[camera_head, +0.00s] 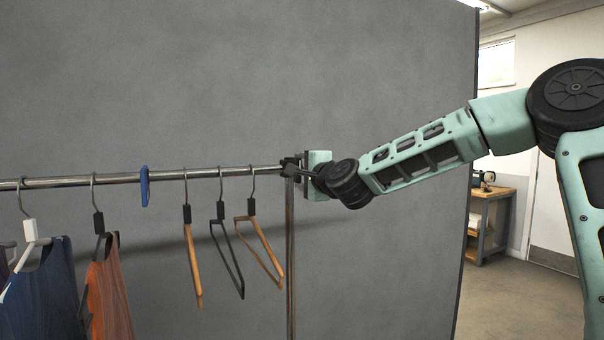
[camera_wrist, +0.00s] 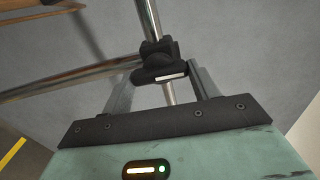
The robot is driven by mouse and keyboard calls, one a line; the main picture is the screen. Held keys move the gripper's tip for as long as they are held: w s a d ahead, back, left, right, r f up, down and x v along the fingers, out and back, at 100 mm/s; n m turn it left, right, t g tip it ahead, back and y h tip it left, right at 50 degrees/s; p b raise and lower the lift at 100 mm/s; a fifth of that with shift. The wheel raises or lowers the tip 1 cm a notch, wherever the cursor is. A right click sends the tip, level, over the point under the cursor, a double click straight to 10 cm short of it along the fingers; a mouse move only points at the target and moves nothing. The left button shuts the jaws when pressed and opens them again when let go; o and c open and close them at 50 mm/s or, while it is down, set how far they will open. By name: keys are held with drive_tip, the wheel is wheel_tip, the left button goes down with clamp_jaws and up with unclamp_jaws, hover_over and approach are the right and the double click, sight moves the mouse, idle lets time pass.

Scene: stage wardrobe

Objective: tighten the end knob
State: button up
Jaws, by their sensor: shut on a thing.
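The end knob (camera_wrist: 158,72) is a black knob with a pale mark on its face. In the wrist view it sits where the metal rail (camera_wrist: 75,78) meets the upright post (camera_wrist: 143,18). My gripper (camera_wrist: 160,82) has its two grey fingers on either side of the knob and is shut on it. In the head view my gripper (camera_head: 292,168) is at the right end of the rail (camera_head: 130,176), at the top of the post (camera_head: 290,240). There my gripper largely hides the knob.
Wooden and black hangers (camera_head: 192,250) hang just left of the post. A blue clip (camera_head: 144,186) sits on the rail. Blue (camera_head: 45,290) and orange (camera_head: 108,290) garments hang further left. A grey backdrop (camera_head: 240,80) stands behind. A workbench (camera_head: 490,215) is at the far right.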

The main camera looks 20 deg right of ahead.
drive_tip(key=shift+d, duration=0.1)
drive_tip(key=o, duration=1)
drive_tip(key=s, duration=1.7)
drive_tip(key=shift+s+d+p, duration=0.2)
drive_tip(key=shift+d+p, duration=0.05)
drive_tip(key=shift+p, duration=0.1)
